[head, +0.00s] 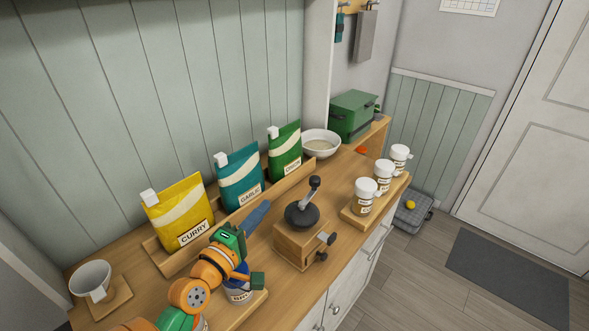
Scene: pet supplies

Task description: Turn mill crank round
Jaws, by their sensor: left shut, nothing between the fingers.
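The mill has a wooden box body (297,247) and a dark round top (301,216). It stands upright near the front edge of the counter. Its grey crank (308,198) rises from the top and ends in a dark knob (315,182). My left gripper (264,207) comes in from the lower left, with its blue fingers shut and empty. In the picture it lies left of the mill, apart from the crank. How high it is above the counter is hard to tell. My right gripper is not in view.
Curry (180,210), garlic (240,177) and green (285,149) pouches stand in a wooden rack behind. A jar (239,295) sits partly hidden below my left wrist. Several white-lidded jars (365,196) stand right of the mill. A cup (90,278) is far left, a bowl (320,143) behind.

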